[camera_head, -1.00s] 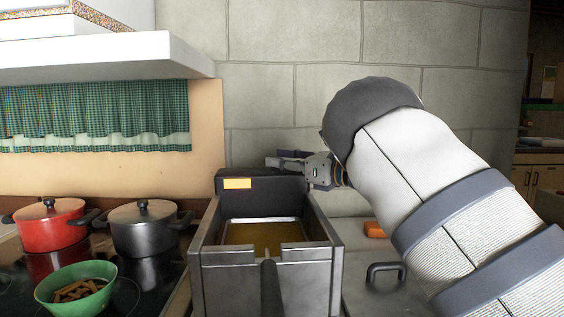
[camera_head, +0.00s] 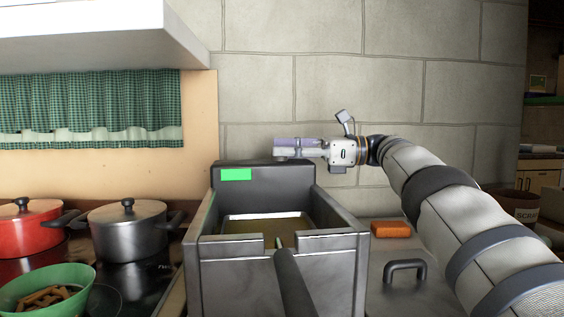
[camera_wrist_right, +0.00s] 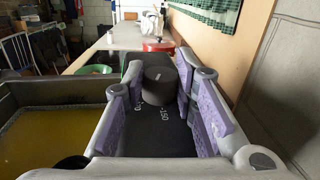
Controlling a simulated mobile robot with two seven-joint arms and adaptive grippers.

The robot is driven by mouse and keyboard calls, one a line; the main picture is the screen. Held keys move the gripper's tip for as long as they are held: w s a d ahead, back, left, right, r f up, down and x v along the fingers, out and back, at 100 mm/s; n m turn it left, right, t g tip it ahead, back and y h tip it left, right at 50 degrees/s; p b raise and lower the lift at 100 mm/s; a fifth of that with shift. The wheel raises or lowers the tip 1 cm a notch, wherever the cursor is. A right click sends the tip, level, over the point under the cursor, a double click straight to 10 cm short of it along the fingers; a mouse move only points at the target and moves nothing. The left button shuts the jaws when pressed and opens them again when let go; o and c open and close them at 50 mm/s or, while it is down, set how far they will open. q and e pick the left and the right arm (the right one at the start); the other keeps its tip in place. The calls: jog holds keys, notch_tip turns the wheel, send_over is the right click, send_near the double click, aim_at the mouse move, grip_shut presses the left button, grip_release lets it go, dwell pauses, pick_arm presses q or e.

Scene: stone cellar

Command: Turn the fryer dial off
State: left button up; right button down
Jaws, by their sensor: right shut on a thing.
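The grey metal fryer (camera_head: 340,246) stands on the counter with yellow oil inside; a small display on its rear housing (camera_head: 285,178) shows green (camera_head: 236,175). The black round dial (camera_wrist_right: 158,86) sits on top of that housing, with a white "150" mark near it in the right wrist view. My right gripper (camera_head: 282,149) reaches in from the right over the housing. Its purple-padded fingers (camera_wrist_right: 165,95) are on either side of the dial and shut on it. In the head view the fingers hide the dial. My left gripper is not in view.
A red pot (camera_head: 28,228), a dark grey pot (camera_head: 128,231) and a green bowl (camera_head: 75,279) stand left of the fryer. A handle (camera_head: 285,275) sticks out at its front. An orange block (camera_head: 391,229) lies on the right counter. A stone wall is close behind.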

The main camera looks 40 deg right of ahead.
dwell(0.3)
jog(key=c, duration=1.3)
grip_release()
jog(key=shift+s, duration=0.1)
